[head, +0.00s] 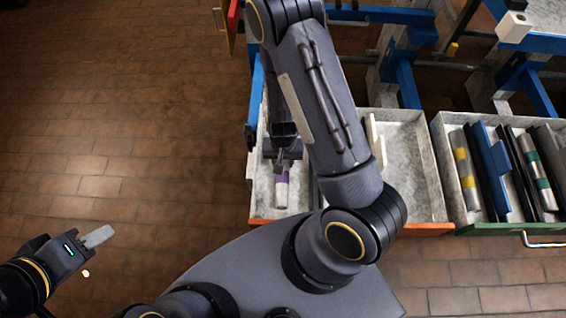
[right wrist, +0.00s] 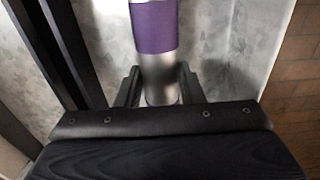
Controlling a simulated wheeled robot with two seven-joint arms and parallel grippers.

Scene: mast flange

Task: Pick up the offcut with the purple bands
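The offcut with the purple band (head: 281,194) is a silver, round bar lying in the left drawer with the orange front. My right gripper (head: 284,165) is over its far part in the head view. In the right wrist view the offcut (right wrist: 154,62) shows its wide purple band. There my right gripper (right wrist: 160,82) is open, one dark finger on each side of the bar with a small gap. The bar's near end is hidden behind the gripper body. My left gripper (head: 97,237) is over the floor at lower left, far from the drawers; a pale piece sticks out from it.
A dark bar (right wrist: 66,50) lies to the left of the offcut. The left drawer (head: 405,160) has bare floor on its right side. The right drawer (head: 480,229) holds several bars, including ones with yellow bands (head: 460,154) and green bands (head: 542,184).

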